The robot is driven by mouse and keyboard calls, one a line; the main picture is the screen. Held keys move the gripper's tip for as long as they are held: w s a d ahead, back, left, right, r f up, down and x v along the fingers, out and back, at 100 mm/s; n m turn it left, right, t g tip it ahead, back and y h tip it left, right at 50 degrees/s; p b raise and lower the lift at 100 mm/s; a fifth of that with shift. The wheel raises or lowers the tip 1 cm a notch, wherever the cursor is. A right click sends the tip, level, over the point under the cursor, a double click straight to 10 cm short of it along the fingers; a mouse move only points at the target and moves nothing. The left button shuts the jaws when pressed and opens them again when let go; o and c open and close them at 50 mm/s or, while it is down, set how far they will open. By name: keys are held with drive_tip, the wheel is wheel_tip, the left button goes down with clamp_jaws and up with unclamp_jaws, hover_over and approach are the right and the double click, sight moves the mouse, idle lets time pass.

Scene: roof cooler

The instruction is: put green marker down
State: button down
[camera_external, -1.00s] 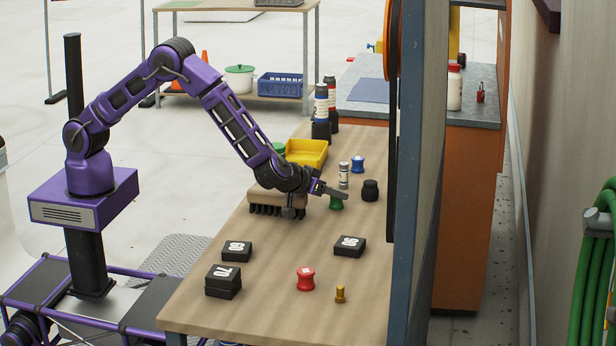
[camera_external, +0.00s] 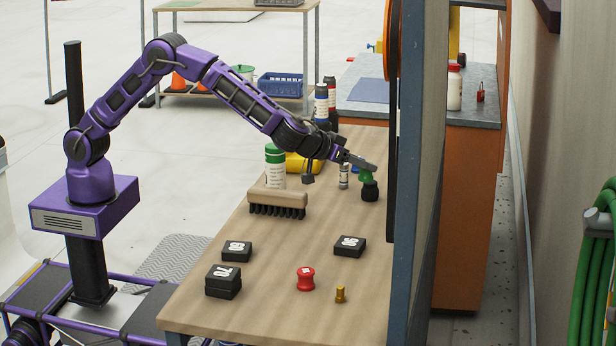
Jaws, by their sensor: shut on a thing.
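The green marker (camera_external: 366,176) is a small green spool-shaped piece on the right side of the wooden table. My gripper (camera_external: 366,166) is shut on its upper part and reaches over it from the left. The marker shows right above a small black knob-like piece (camera_external: 370,192). I cannot tell whether the two touch or the marker hangs apart from it. The gripper hides the top of the marker.
A wooden brush (camera_external: 278,198), a green-capped white container (camera_external: 275,168), a yellow bin (camera_external: 302,164) and a small white cylinder (camera_external: 343,177) stand nearby. A red spool (camera_external: 306,279) and black weights (camera_external: 237,251) lie nearer. The table's middle (camera_external: 310,225) is clear.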

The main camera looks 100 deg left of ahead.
wheel_tip(320, 180, down, 9)
drive_tip(key=b, duration=0.2)
drive_tip(key=shift+b, duration=0.4)
drive_tip(key=shift+c, duration=2)
unclamp_jaws()
drive_tip(key=shift+f, duration=0.1)
drive_tip(key=p+v, duration=0.2)
drive_tip(key=v, duration=1)
